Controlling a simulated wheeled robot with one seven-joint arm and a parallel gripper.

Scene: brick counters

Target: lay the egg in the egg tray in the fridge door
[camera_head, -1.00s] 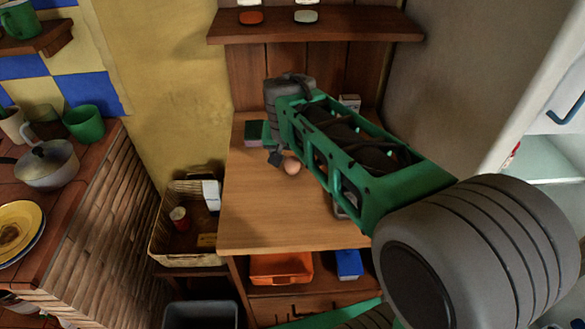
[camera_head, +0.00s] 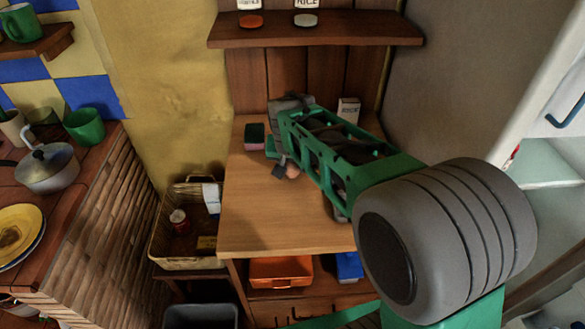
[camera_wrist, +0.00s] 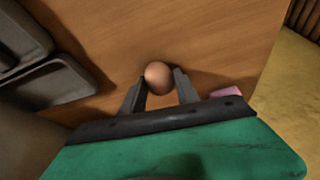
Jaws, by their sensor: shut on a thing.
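The brown egg (camera_wrist: 158,77) is between the two dark fingers of my gripper (camera_wrist: 160,86) in the wrist view, and the fingers are shut on it. In the head view the egg (camera_head: 292,171) shows beside my gripper (camera_head: 282,170), over the wooden table. I cannot tell whether the egg still touches the tabletop. The fridge (camera_head: 545,95) stands at the right edge of the head view, with a pale shelf showing inside. The egg tray cannot be made out.
A green and pink sponge (camera_head: 255,137) and a small white box (camera_head: 348,110) are on the table (camera_head: 265,225). A grey tray (camera_wrist: 55,80) lies near the egg.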

